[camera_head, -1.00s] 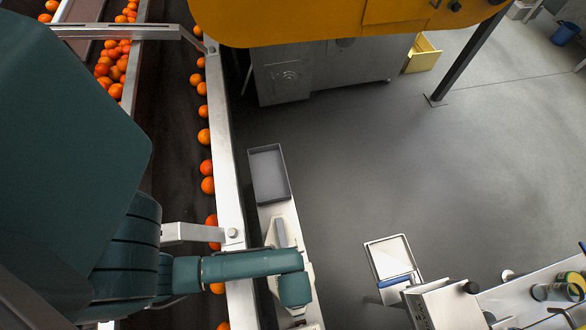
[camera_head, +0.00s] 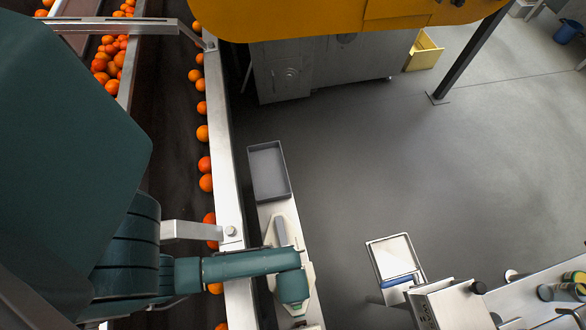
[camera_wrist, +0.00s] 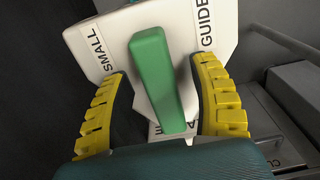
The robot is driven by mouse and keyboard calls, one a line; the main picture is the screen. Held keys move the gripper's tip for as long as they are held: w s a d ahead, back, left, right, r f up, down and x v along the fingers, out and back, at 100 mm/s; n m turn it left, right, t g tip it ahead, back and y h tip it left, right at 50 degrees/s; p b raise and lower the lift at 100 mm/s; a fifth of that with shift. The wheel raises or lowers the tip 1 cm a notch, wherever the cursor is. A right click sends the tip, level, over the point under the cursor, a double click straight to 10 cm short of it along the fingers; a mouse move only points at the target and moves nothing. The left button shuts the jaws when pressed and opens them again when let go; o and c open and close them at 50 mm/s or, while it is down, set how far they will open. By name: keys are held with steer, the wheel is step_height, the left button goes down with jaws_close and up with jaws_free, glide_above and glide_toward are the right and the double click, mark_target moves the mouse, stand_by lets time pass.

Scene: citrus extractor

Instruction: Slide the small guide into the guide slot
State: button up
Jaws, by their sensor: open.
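The small guide (camera_wrist: 115,55) is a white plate lettered SMALL and GUIDE with a long green handle (camera_wrist: 158,75); it fills the upper middle of the wrist view. My gripper (camera_wrist: 162,68) is open, with one yellow-padded finger on each side of the handle and gaps visible between. In the head view, my wrist hides the fingers. A white piece with a grey bar (camera_head: 281,231) lies just beyond my wrist there; I cannot tell whether it is another guide. I cannot make out the guide slot.
A grey open tray (camera_head: 268,172) stands on the narrow ledge beyond the white piece. The metal conveyor rail (camera_head: 224,150) runs along the left, with oranges (camera_head: 205,164) on the dark belt. A grey block (camera_wrist: 300,85) stands right of my gripper.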

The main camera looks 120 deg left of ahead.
steer(key=shift+c, duration=0.3)
jaws_close()
steer(key=shift+b, duration=0.45)
